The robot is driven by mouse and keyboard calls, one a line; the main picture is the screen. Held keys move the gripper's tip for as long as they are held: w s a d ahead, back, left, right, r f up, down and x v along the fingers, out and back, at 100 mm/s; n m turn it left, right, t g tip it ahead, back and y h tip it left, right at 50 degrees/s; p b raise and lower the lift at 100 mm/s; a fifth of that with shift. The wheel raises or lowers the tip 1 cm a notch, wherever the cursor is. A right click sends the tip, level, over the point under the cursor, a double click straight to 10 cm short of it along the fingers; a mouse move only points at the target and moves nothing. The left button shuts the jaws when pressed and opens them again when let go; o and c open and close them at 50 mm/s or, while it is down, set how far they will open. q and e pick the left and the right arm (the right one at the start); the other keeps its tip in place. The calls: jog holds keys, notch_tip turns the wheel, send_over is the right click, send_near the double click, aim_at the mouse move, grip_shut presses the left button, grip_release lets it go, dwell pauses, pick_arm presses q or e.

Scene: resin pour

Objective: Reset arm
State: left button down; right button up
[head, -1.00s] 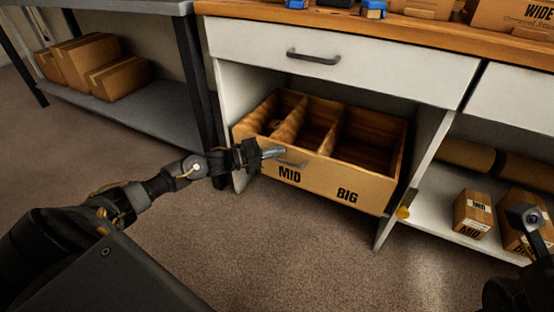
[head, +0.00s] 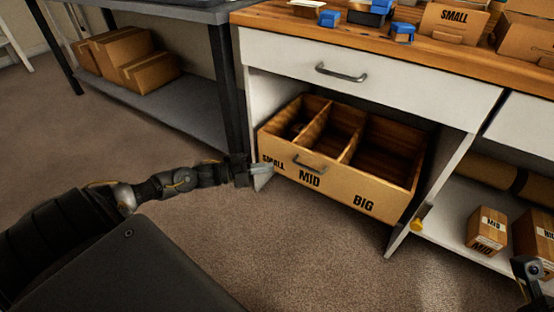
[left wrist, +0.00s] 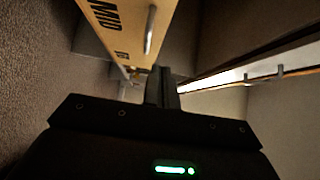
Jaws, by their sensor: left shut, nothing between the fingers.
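My left gripper (head: 262,172) is shut and empty. In the head view it is in front of the left end of an open wooden drawer (head: 335,189), left of the drawer's handle (head: 309,163). The drawer has three compartments, with SMALL, MID and BIG printed on its front. In the left wrist view the shut fingers (left wrist: 161,88) point away, with the drawer front (left wrist: 118,22) and its handle (left wrist: 150,30) beyond them at upper left. Part of my right arm shows at the head view's lower right edge; its fingers are not visible.
A closed white drawer (head: 375,80) is above the open one, under a wooden worktop (head: 290,22) with blue items and cardboard boxes. A shelf at right holds a MID box (head: 486,231) and a BIG box. Brown boxes (head: 150,72) sit on a left shelf. The carpet in front is clear.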

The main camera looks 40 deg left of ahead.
pick_arm(q)
jog(key=shift+s+a, duration=0.4)
jog(key=shift+s, duration=0.1)
